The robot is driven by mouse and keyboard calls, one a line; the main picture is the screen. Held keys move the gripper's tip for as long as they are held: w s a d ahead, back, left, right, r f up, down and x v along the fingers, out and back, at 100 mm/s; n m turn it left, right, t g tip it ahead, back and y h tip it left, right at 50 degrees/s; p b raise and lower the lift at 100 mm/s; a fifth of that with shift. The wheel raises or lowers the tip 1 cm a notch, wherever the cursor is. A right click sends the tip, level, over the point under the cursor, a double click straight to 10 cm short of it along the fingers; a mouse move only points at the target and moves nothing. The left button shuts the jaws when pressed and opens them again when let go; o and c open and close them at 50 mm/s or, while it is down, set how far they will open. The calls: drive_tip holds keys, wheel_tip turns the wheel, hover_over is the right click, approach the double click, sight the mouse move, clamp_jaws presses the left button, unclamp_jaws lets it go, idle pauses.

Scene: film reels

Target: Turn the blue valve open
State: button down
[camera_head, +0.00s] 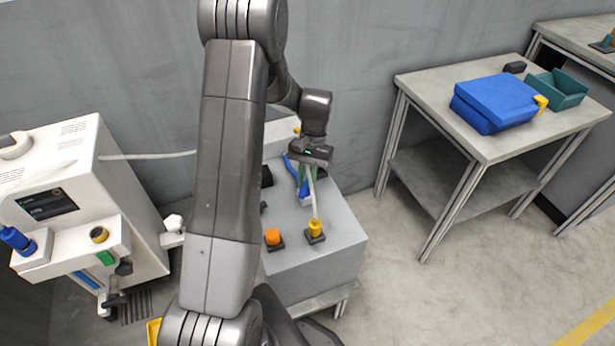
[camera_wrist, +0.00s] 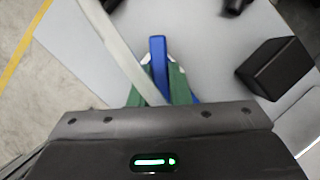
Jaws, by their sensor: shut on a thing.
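The blue valve shows as a blue lever (camera_head: 304,190) on the grey cabinet top, below my gripper (camera_head: 303,180). In the wrist view the blue lever (camera_wrist: 158,55) runs between the green fingers of my gripper (camera_wrist: 156,85). The fingers are shut on it, and its end sticks out past them. The wrist housing hides the near part of the lever, and the valve's base is not clear in either view.
A pale bar (camera_head: 312,196) stands close beside my gripper. An orange knob (camera_head: 273,237) and a yellow knob (camera_head: 315,229) sit at the cabinet's (camera_head: 335,262) front. A black block (camera_wrist: 275,68) is near in the wrist view. A white machine (camera_head: 125,180) stands left.

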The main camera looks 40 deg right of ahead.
drive_tip(key=n, duration=0.2)
drive_tip(key=n+g+h, duration=0.1)
drive_tip(key=shift+w+a+r+n, duration=0.1)
drive_tip(key=shift+w+n, duration=0.05)
drive_tip(key=shift+n, duration=0.25)
drive_tip(key=shift+w+a+n+g+h+p, duration=0.15)
drive_tip(key=shift+n+h, duration=0.3)
drive_tip(key=shift+n, duration=0.65)
drive_tip(key=shift+s+n+g+h+p, duration=0.15)
drive_tip(key=shift+n+h, duration=0.3)
drive_tip(key=shift+n, duration=0.65)
drive_tip(key=shift+w, duration=0.1)
drive_tip(key=c, duration=1.4)
unclamp_jaws()
drive_tip(key=shift+o, duration=0.2)
drive_tip(key=p+v, duration=0.1)
drive_tip(key=v, duration=1.2)
drive_tip(key=shift+w+r, duration=0.2)
drive_tip(key=shift+r, duration=0.1)
drive_tip(key=shift+f, duration=0.15)
